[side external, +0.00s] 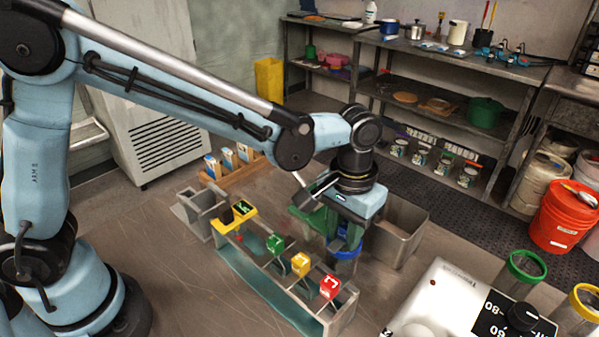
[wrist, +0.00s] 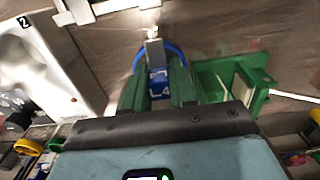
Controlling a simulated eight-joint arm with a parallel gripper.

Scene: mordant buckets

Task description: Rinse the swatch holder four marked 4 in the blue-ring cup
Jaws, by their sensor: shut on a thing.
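My gripper (side external: 341,238) is shut on a blue-topped swatch holder marked 4; its blue top (wrist: 160,88) shows between the green fingers in the wrist view. A pale metal part (wrist: 153,53) of the holder extends past the fingertips, over the blue ring (wrist: 180,52). In the side view the blue-ring cup (side external: 344,266) stands directly below the fingers, which are close to its rim. The fingers and wrist hide the holder there, so I cannot tell how deep it sits in the cup.
A grey metal bin (side external: 407,237) stands right of the cup, and a green bracket (wrist: 240,84) is close by. A hotplate (side external: 440,306) and green-ring cup (side external: 526,266) are at front right.

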